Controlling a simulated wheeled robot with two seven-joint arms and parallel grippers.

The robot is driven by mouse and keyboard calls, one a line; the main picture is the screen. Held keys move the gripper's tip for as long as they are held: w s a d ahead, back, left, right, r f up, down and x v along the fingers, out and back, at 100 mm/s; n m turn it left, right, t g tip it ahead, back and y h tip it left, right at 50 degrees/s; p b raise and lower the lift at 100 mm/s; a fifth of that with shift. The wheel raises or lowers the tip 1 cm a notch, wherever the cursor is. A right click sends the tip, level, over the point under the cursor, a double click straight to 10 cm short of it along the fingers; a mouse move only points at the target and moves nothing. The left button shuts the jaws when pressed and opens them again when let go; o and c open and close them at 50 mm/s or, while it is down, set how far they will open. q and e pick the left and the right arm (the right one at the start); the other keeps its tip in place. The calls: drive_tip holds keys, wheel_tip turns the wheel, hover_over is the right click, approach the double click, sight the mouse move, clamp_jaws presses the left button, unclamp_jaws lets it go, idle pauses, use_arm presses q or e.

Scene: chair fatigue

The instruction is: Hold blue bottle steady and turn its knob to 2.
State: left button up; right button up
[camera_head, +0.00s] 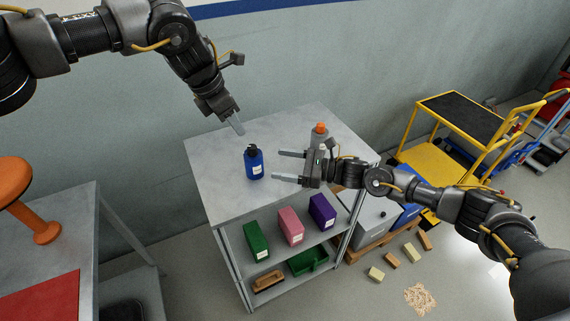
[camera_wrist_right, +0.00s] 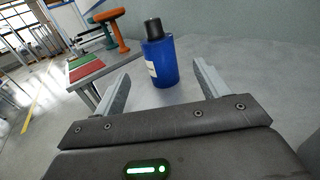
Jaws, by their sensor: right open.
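The blue bottle (camera_head: 254,164) with a black knob on top (camera_head: 251,147) stands upright on the grey table top (camera_head: 215,160). My right gripper (camera_head: 282,165) is open, just right of the bottle, with its fingers pointing at it and apart from it. In the right wrist view the blue bottle (camera_wrist_right: 162,63) and its black knob (camera_wrist_right: 153,28) show beyond and between the two open fingers (camera_wrist_right: 164,85). My left gripper (camera_head: 238,127) is above and behind the bottle, fingers pointing down, empty; its opening cannot be made out. Marks on the knob are too small to read.
A grey bottle with an orange cap (camera_head: 319,133) stands behind my right gripper. Green (camera_head: 256,241), pink (camera_head: 290,226) and purple (camera_head: 322,212) boxes sit on the shelf below. An orange stool-like object (camera_head: 45,230) stands at left. The table's left part is clear.

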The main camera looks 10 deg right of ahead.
sight(248, 159)
drive_tip(key=shift+x, duration=5.4)
drive_tip(key=shift+f, duration=0.1)
